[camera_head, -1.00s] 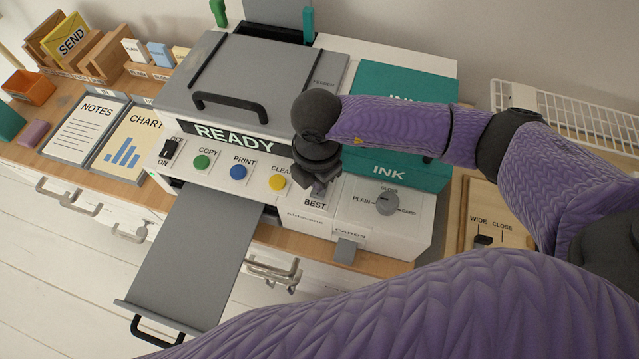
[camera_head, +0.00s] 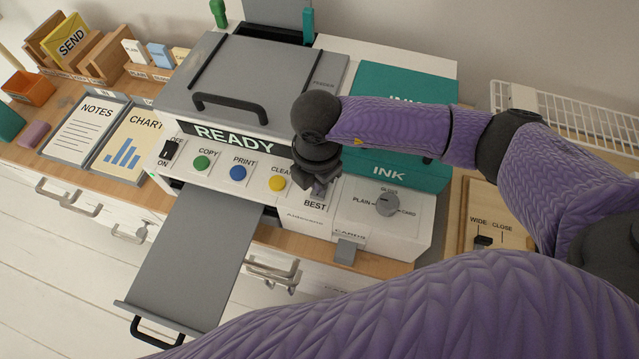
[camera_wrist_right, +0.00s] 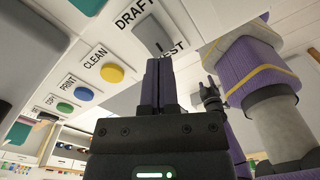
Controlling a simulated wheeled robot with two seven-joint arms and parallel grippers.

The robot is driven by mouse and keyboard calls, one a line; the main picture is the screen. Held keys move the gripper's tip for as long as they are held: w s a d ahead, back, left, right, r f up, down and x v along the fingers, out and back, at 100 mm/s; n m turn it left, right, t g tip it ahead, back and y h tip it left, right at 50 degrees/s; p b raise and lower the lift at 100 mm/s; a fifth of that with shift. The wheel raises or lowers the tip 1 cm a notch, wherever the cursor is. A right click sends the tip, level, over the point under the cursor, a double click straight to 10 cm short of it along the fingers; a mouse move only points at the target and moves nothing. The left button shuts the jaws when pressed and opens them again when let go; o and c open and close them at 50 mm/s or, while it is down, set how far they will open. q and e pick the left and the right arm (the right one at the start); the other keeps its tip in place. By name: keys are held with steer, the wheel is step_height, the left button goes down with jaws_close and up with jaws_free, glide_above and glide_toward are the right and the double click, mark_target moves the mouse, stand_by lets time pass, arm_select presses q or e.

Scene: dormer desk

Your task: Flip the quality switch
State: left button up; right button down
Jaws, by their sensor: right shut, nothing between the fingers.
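The printer's front panel (camera_head: 225,172) has a section with a BEST label (camera_head: 315,204). My right gripper (camera_head: 318,186) is in front of that section, above the label, and hides the quality switch in the head view. In the right wrist view, the quality switch (camera_wrist_right: 158,46) shows between the DRAFT and BEST lettering. The right fingers (camera_wrist_right: 160,68) are shut and empty, with their tips close to the switch. I cannot tell if they touch it. A small dark hand-like part at the right of the wrist view may be my left gripper.
The yellow CLEAN button (camera_head: 277,183) is just left of my right gripper, with the blue PRINT button (camera_head: 238,172) beyond it. A grey dial (camera_head: 388,204) and the teal INK box (camera_head: 400,172) are to the right. The grey output tray (camera_head: 195,255) juts out below.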

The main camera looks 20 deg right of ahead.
stand_by(0.4)
steer(key=shift+f+b, duration=0.35)
steer(key=shift+f, duration=0.15)
stand_by(0.3)
steer(key=shift+f+b, duration=0.45)
steer(key=shift+f, duration=0.25)
steer(key=shift+r, duration=0.1)
step_height(320, 180, up, 7)
steer(key=p, duration=0.7)
stand_by(0.4)
